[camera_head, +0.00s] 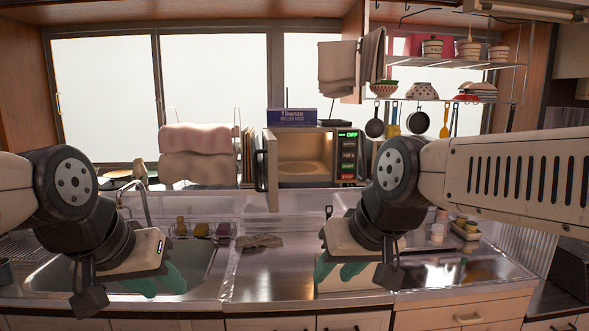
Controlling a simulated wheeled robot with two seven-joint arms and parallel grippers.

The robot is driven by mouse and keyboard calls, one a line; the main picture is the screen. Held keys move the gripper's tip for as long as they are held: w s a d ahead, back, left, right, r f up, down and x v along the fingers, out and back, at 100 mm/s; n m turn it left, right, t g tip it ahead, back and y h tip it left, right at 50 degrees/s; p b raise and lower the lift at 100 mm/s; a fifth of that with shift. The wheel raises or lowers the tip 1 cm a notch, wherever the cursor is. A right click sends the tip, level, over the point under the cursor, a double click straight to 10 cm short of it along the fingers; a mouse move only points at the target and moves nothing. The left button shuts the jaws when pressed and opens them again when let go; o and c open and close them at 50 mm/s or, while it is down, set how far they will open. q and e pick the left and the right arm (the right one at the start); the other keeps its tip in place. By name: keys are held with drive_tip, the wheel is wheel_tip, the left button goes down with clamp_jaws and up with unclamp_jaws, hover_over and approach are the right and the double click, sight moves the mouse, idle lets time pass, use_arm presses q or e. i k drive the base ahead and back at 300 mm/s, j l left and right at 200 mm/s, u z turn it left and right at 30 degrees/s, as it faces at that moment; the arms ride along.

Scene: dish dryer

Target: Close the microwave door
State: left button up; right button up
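The microwave (347,155) stands on the raised back ledge, with its lit control panel on the right side of its front. Its door (271,170) is open, swung out toward me at the left, and the dark handle (260,171) is on the door's outer side. The lit cavity shows and looks empty. My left gripper (157,281) hangs over the sink at the lower left, well apart from the door. My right gripper (338,272) is over the counter, below and in front of the microwave. Both grippers' green fingers look spread, with nothing seen between them.
A blue box (291,117) lies on top of the microwave. A faucet (146,206) rises by the sink at the left, near my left arm. A cloth (259,241) lies on the steel counter (265,271). Small jars (437,232) stand at the right.

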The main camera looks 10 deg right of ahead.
sight(270, 151)
drive_tip(key=j+z, duration=0.35)
drive_tip(key=j, duration=0.4)
drive_tip(key=k+j+z, duration=0.1)
drive_tip(key=j+z, duration=0.2)
drive_tip(key=j, duration=0.4)
drive_tip(key=i+u, duration=0.4)
drive_tip(key=i, duration=0.15)
